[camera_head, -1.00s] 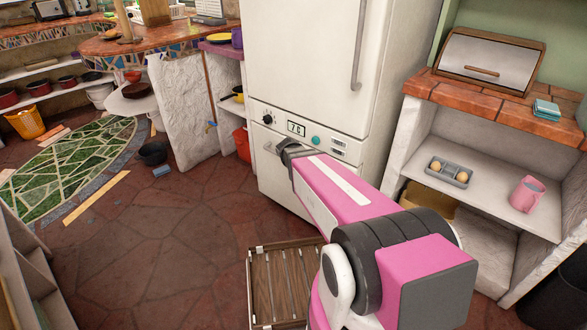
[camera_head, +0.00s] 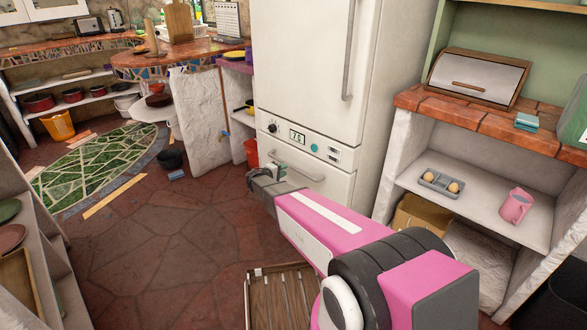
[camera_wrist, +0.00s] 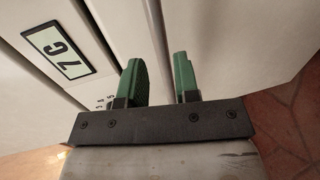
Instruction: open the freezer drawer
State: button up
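The freezer drawer (camera_head: 332,194) is the white lower front of the fridge, below the control panel (camera_head: 299,139). It looks closed, roughly flush with the panel. Its grey horizontal handle (camera_head: 305,177) shows just right of my gripper (camera_head: 268,172) in the head view. In the wrist view my gripper (camera_wrist: 157,65) is open, its two green fingers apart. A pale strip, seemingly the handle (camera_wrist: 156,25), runs in the gap between the fingers; I cannot tell whether they touch it. The temperature display (camera_wrist: 59,50) lies left of the fingers. My arm hides part of the drawer's lower front.
The upper fridge door (camera_head: 305,65) is closed. A wooden slatted crate (camera_head: 280,295) is on the floor below my arm. A shelf unit (camera_head: 470,210) with an egg tray and pink mug stands right. The stone floor to the left is mostly clear.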

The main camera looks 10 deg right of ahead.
aim_at(290, 167)
jog(key=x, duration=0.8)
grip_shut()
